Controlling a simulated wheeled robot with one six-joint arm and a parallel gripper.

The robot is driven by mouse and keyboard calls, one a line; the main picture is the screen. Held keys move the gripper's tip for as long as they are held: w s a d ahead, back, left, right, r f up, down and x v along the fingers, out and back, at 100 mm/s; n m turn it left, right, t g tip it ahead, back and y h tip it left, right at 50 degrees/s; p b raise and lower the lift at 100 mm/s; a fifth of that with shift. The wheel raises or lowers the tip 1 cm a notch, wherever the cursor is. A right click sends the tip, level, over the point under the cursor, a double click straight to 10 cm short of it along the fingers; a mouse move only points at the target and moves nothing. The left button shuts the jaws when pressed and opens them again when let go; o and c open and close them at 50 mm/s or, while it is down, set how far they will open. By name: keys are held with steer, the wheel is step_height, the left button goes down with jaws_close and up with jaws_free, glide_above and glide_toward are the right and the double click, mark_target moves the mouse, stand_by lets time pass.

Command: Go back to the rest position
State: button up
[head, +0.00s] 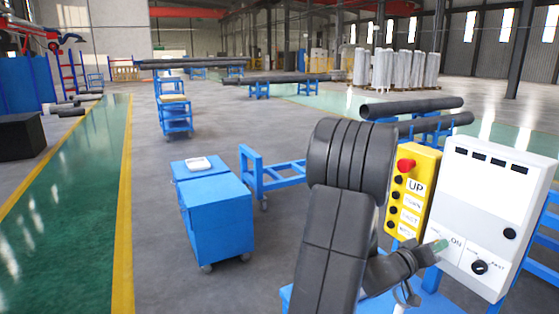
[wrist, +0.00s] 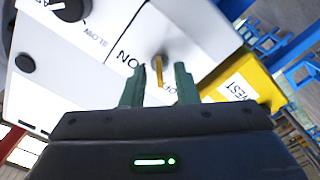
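My gripper (wrist: 160,86) has two green fingers spread apart in the wrist view. They are in front of a white control box (wrist: 105,75), with a small switch lever (wrist: 158,70) showing in the gap between them. The lever has a yellow tip and sits between the "ON" and "OFF" labels; clear space shows on both sides of it. In the head view my gripper (head: 440,245) is at the lower left of the white control box (head: 495,190), beside the "ON" label, and the lever is hidden there.
A yellow button box (head: 412,190) with a red knob stands just left of the control box. A black dial (head: 479,267) is on the box's lower face. A blue cart (head: 215,220) and a blue frame (head: 270,175) stand on the left. Open floor lies beyond.

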steer(key=b+v, duration=0.2)
steer(key=v, duration=1.2)
steer(key=w+d+m+b, duration=0.6)
steer(key=d+m+b, duration=0.6)
steer(key=m+b, duration=0.3)
steer(key=m, duration=0.2)
steer(key=shift+d+m, duration=0.3)
steer(key=shift+m, duration=0.1)
steer(key=shift+w, duration=0.15)
stand_by(0.4)
